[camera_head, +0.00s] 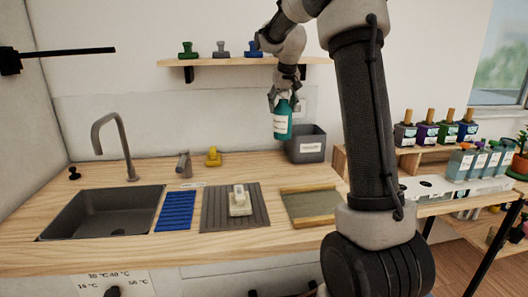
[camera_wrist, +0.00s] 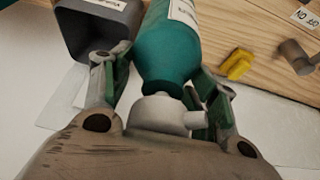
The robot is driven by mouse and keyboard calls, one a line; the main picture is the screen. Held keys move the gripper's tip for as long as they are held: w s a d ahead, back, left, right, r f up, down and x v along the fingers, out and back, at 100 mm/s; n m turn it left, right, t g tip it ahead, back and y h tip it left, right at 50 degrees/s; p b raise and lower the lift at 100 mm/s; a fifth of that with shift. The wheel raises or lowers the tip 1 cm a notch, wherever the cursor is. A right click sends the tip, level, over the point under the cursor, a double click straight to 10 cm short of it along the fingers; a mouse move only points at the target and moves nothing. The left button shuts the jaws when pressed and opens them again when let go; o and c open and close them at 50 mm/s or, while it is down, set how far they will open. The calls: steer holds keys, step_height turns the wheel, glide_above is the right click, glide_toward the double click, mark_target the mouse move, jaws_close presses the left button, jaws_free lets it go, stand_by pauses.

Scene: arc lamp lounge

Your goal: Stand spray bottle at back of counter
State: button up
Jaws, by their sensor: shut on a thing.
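The spray bottle (camera_head: 282,122) is teal with a white label and a pale spray head. My gripper (camera_head: 284,92) is shut on its top and holds it upright, seemingly above the counter (camera_head: 120,172), near the back. In the wrist view the bottle (camera_wrist: 167,55) hangs between the two green-padded fingers of my gripper (camera_wrist: 157,90), which close around the pale head and neck. The exact gap between the bottle's base and the counter cannot be told.
A grey bin (camera_head: 306,145) stands just right of the bottle; it also shows in the wrist view (camera_wrist: 93,35). A wall shelf (camera_head: 230,62) holds several stamp-like objects above. A sink (camera_head: 95,212) lies at left.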

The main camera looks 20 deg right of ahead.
mark_target(281, 138)
step_height(281, 138, down, 13)
steer(key=shift+w+f, duration=0.15)
steer(key=shift+f, duration=0.05)
steer(key=w+d, duration=0.3)
steer(key=w, duration=0.9)
steer(key=shift+d+f, duration=0.3)
steer(key=shift+f, duration=0.1)
steer(key=shift+w+f, duration=0.1)
steer(key=shift+f, duration=0.05)
steer(key=o, duration=1.5)
